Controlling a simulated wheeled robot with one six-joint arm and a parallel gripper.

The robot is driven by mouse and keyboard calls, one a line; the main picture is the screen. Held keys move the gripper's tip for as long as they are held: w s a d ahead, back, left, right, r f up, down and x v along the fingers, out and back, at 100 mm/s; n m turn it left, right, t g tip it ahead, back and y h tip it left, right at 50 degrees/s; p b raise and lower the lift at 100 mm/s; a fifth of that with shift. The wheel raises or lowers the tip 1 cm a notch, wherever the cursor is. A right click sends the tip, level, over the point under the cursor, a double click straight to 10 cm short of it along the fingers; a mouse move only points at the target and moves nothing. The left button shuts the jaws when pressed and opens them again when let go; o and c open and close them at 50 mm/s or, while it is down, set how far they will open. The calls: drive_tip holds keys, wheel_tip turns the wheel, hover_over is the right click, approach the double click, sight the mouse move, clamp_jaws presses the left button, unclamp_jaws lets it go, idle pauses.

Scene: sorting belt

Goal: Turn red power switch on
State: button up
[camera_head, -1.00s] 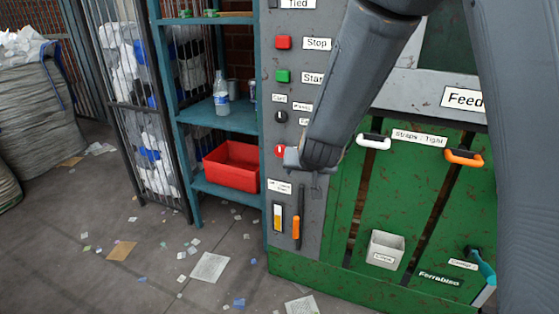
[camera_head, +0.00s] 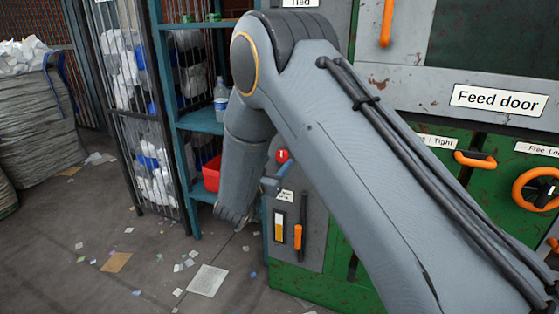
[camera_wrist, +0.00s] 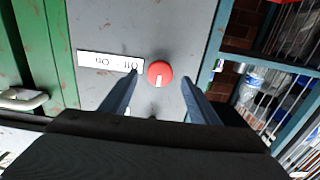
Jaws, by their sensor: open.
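The red power switch (camera_head: 282,156) is a round red knob with a white mark, set on the grey panel in the head view. In the wrist view the red knob (camera_wrist: 160,74) lies just ahead of and between my two fingers, with an "Off - On" label (camera_wrist: 110,62) beside it. My gripper (camera_wrist: 157,98) is open and points at the knob, and no contact can be made out. In the head view my arm covers much of the panel, and my gripper (camera_head: 270,184) shows only in part beside the knob.
A blue-green shelf (camera_head: 205,121) with a bottle and a red bin (camera_head: 211,174) stands close left of the panel. An orange handle (camera_head: 298,241) sits below the knob. The green feed door area is to the right. Paper scraps litter the floor.

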sight(281, 157)
drive_tip(key=shift+x, duration=1.8)
drive_tip(key=c, duration=1)
